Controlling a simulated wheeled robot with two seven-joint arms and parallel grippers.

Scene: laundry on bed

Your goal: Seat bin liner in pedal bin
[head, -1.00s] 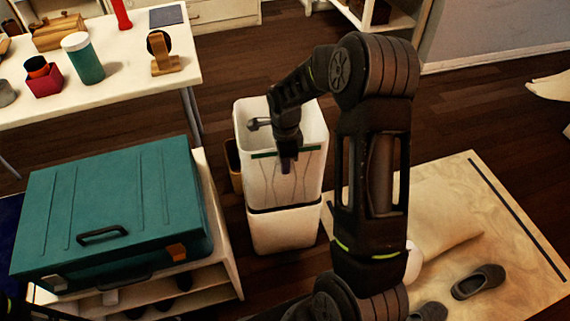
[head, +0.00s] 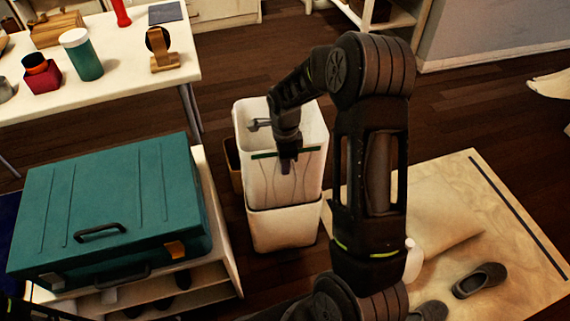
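The white pedal bin (head: 282,229) stands on the dark floor in the middle of the view. A pale bin liner (head: 262,182) with a dark green band along its top hangs over the front of the bin's upper part. My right gripper (head: 286,166) points down at the front rim, over the green band. Its fingertips are small and dark here, and I cannot tell whether they are closed on the liner. The inside of the bin is partly hidden by my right arm. My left gripper is not in view; only a dark bit of my arm shows at the lower left corner.
A teal suitcase (head: 112,205) lies on a white shelf unit (head: 222,225) left of the bin. A white table (head: 125,75) with cups and small items stands at the upper left. A wooden board with dark shoes (head: 480,280) lies at the right. A brown container (head: 233,160) stands behind the bin's left side.

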